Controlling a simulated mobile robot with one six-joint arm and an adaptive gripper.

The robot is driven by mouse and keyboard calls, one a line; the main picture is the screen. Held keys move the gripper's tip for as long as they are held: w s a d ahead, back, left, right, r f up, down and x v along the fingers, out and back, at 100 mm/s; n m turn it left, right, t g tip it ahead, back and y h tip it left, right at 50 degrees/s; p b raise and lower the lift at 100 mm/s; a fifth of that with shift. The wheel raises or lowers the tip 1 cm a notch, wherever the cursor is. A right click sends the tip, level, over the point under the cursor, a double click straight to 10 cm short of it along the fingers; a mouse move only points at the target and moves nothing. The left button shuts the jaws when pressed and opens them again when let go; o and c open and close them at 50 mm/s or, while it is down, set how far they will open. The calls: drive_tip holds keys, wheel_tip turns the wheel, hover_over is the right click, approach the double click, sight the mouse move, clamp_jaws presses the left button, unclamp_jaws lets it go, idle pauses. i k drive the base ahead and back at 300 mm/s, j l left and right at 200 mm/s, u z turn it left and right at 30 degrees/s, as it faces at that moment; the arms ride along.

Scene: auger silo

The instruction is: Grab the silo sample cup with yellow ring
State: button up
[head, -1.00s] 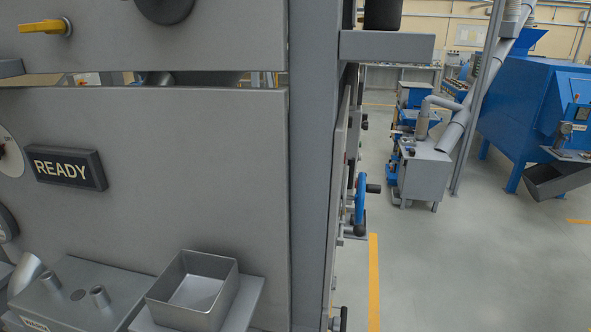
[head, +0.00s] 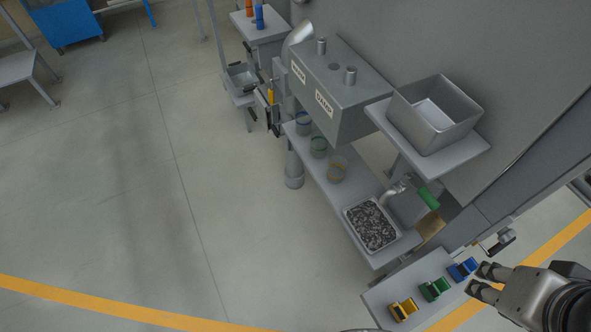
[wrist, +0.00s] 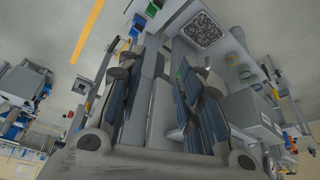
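The cup with a yellow ring (head: 337,171) stands on the low grey shelf, the nearest in a row of three clear cups to the tray of dark pieces. It also shows small in the wrist view (wrist: 232,58). The other two are a greenish-ringed cup (head: 318,147) and a bluish-ringed cup (head: 303,123). My gripper (head: 483,281) is at the lower right of the head view, well away from the cups, beside the small coloured blocks. In the wrist view its fingers (wrist: 165,78) are apart with nothing held between them.
A tray of dark pieces (head: 372,226) sits on the shelf under a green-handled spout (head: 428,198). Blue, green and yellow blocks (head: 434,288) lie on a side ledge. Open floor lies left.

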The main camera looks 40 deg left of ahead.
sight(337, 165)
drive_tip(key=u, duration=1.2)
drive_tip(key=i+j+u, duration=0.15)
drive_tip(key=u, duration=0.25)
drive_tip(key=i+j+u, duration=0.15)
drive_tip(key=u, duration=0.2)
